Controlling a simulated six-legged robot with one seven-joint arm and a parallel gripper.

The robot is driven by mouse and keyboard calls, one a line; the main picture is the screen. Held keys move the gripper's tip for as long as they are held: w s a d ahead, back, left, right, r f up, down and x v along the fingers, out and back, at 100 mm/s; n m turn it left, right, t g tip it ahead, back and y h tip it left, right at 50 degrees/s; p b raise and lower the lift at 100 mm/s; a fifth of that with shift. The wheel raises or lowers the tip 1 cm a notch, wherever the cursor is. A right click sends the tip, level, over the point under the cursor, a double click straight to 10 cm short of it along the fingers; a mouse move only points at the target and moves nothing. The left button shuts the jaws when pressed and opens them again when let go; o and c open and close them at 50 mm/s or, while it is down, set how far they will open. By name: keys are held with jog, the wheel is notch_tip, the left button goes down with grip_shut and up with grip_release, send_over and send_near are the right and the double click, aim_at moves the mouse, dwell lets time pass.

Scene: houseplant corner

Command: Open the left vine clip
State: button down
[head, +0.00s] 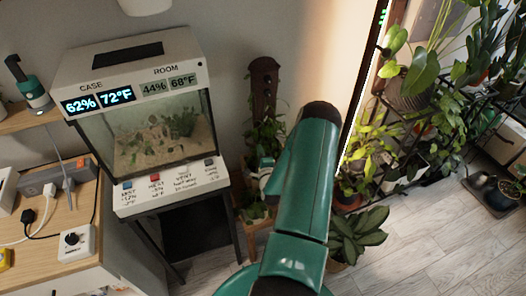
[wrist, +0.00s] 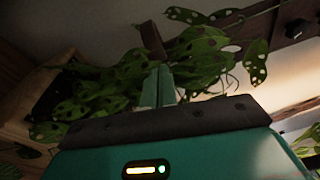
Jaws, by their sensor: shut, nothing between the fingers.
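My gripper (wrist: 161,84) is shut, its two teal fingers together with nothing between them, pointing into the holed leaves of a vine (wrist: 205,48). A small brown piece (wrist: 152,40) stands just beyond the fingertips; I cannot tell whether it is a clip or part of the plant's support. A brown board (wrist: 285,28) with a dark round knob lies at upper right in the wrist view. In the head view the upright board (head: 264,85) rises behind the vine, and my arm hides much of the area. I cannot clearly make out the left vine clip in either view.
A glass terrarium (head: 158,135) with a lit display stands left of the vine. A desk (head: 75,215) with plugs and a dial box is at far left. A rack of potted plants (head: 410,130) stands at right, with a leafy plant (head: 358,235) on the floor. Open floor (head: 440,235) lies at lower right.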

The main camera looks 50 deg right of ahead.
jog(key=shift+w+a, duration=1.45)
jog(key=shift+w, duration=0.1)
